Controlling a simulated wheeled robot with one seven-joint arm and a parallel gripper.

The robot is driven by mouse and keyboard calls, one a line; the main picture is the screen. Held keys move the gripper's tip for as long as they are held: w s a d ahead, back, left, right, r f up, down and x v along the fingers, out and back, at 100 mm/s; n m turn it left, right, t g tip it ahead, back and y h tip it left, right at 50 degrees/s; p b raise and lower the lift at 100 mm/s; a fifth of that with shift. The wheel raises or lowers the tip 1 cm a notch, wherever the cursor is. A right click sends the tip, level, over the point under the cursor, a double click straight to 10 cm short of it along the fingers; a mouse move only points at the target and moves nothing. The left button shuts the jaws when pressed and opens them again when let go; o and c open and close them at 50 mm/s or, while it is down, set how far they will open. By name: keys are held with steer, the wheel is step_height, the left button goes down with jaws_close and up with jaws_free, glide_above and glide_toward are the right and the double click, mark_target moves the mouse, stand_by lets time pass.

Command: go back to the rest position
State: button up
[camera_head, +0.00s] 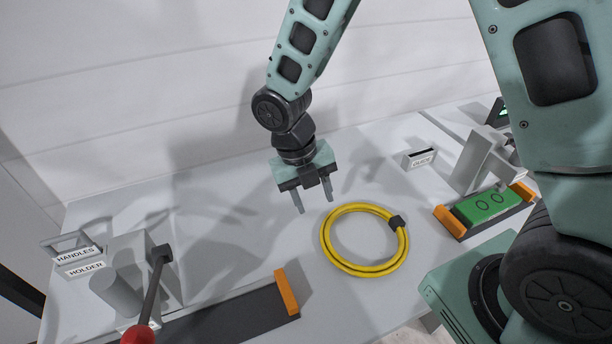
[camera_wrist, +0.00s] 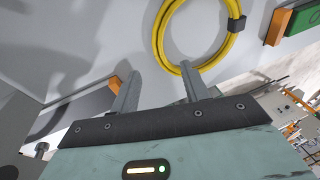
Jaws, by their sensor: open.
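My gripper (camera_head: 314,197) hangs in the middle of the head view, above the light grey table (camera_head: 235,225). Its two fingers point down and are apart, with nothing between them. In the wrist view my gripper (camera_wrist: 160,85) also shows empty, with bare table beyond its fingertips. A yellow coiled hose (camera_head: 328,246) with a dark clip lies on the table just right of and in front of the gripper. The coil also shows at the top of the wrist view (camera_wrist: 156,40). The gripper appears clear of the coil.
At left stand a holder labelled HANDLES and HOLDER (camera_head: 85,268) and a lever with a red knob (camera_head: 138,335). A dark tray with an orange end (camera_head: 287,293) lies at the front. A green block (camera_head: 482,207) sits between orange ends at right. A grey bracket (camera_head: 480,160) stands behind it.

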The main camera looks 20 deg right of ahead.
steer(key=s+v, duration=0.1)
steer(key=v, duration=0.5)
steer(key=s+a+r+m+t+y+b, duration=0.1)
steer(key=s+a+m, duration=0.1)
steer(key=s+m, duration=0.6)
steer(key=s+a+r+m+y+b, duration=0.2)
steer(key=s+m, duration=0.6)
steer(key=m, duration=1.1)
steer(key=shift+s+t, duration=0.3)
steer(key=shift+t, duration=0.1)
steer(key=shift+a, duration=0.1)
steer(key=shift+c, duration=1.1)
steer(key=shift+a, duration=0.1)
